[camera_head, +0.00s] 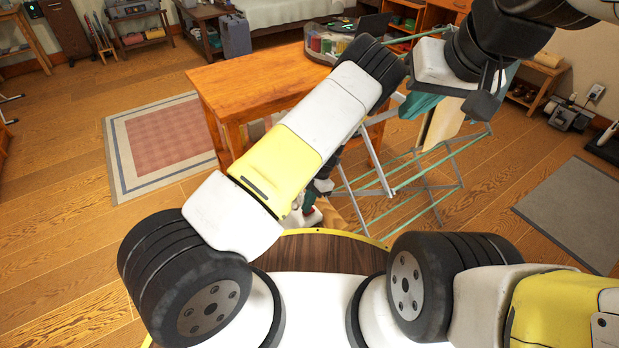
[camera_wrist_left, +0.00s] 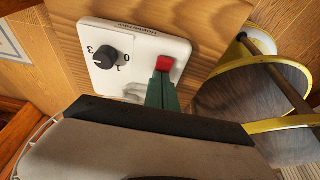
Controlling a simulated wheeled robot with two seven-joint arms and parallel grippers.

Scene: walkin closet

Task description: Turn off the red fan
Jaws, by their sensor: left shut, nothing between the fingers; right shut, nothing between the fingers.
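A white control panel (camera_wrist_left: 125,58) with a dark round knob (camera_wrist_left: 105,57) shows in the left wrist view, on a wooden surface. Marks 3, 0 and 1 stand around the knob; I cannot tell which one it points to. My left gripper (camera_wrist_left: 165,66) is shut and empty, with green fingers and red tips over the panel's right part, right of the knob. In the head view the left gripper (camera_head: 309,208) is partly hidden behind my arm. My right gripper (camera_head: 482,104) is shut and empty at upper right; its fingertips are unclear. I cannot make out the fan's red parts.
A wooden table (camera_head: 245,85) stands ahead, with a tray of coloured items (camera_head: 325,45) on it. A metal drying rack (camera_head: 430,190) stands close on the right. A rug (camera_head: 160,145) lies left, a grey mat (camera_head: 580,210) right. Open floor lies at left.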

